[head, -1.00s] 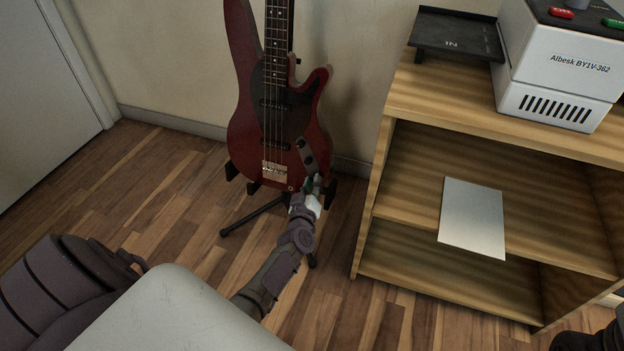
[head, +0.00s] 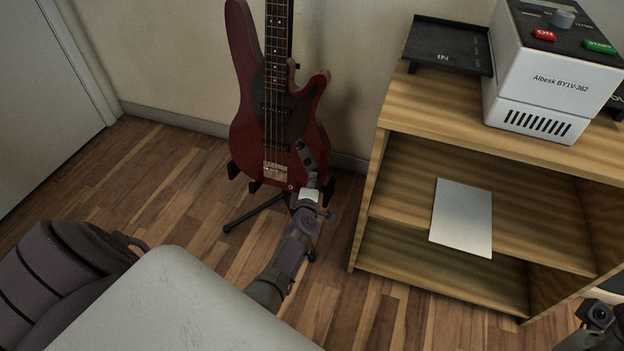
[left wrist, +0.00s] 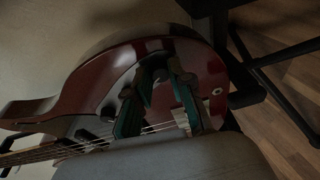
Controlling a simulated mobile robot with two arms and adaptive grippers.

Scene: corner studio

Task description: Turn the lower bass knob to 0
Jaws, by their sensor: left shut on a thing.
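The red bass guitar (head: 312,128) stands upright on a stand, with a dark control plate (head: 304,152) on the lower right of its body. My left gripper (head: 312,178) is at the lower end of that plate. In the left wrist view its two teal-lined fingers (left wrist: 160,76) come together on a small dark knob against the red body. The fingers mostly hide this lower knob, so I cannot read its setting. My right gripper's fingers are not visible; only part of my right arm shows at the lower right corner.
A wooden shelf (head: 480,121) stands right of the bass, bearing a black tray (head: 447,45) and a white machine (head: 546,88). The black stand (head: 256,212) spreads legs over the floor near my left arm.

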